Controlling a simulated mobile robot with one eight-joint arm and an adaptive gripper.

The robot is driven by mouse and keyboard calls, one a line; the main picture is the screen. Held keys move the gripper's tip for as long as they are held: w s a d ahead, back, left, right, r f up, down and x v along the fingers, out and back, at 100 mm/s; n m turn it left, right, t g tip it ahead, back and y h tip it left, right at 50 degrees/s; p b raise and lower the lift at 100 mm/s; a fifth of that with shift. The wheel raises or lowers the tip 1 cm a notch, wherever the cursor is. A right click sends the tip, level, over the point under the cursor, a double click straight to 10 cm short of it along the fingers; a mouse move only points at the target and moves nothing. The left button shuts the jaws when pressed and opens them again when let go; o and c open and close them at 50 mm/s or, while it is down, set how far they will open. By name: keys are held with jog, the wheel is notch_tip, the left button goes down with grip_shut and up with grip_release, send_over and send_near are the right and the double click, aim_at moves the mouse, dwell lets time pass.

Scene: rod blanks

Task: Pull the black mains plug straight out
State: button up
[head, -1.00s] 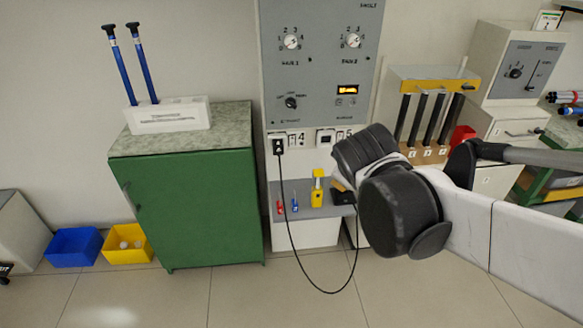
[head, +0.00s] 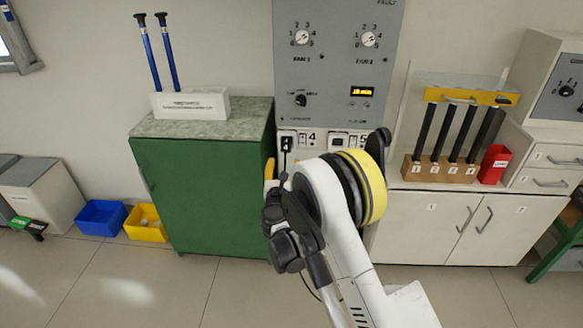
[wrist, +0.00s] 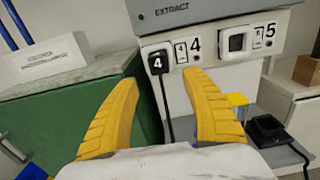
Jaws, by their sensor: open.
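In the head view the plug (head: 287,144) shows just above my arm. My gripper (wrist: 162,82) is open, with one yellow finger on each side of the plug and cord in the wrist view. The fingertips appear short of the plug, and nothing is between them but the view of the cord. In the head view my arm hides most of the gripper; only a bit of yellow finger shows.
A second socket (wrist: 236,41), marked 5, is right of the plug. The green cabinet (head: 200,190) stands close on the left. Below the panel, a shelf holds a yellow item (wrist: 237,99) and a black block (wrist: 268,130). A rack with black rods (head: 450,135) stands right.

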aim_at(286, 149)
jog(key=shift+w+f, duration=0.2)
jog(key=shift+w, duration=5.75)
grip_shut()
jog(key=shift+s, duration=0.25)
jog(key=shift+s, duration=0.5)
jog(key=shift+s, duration=0.7)
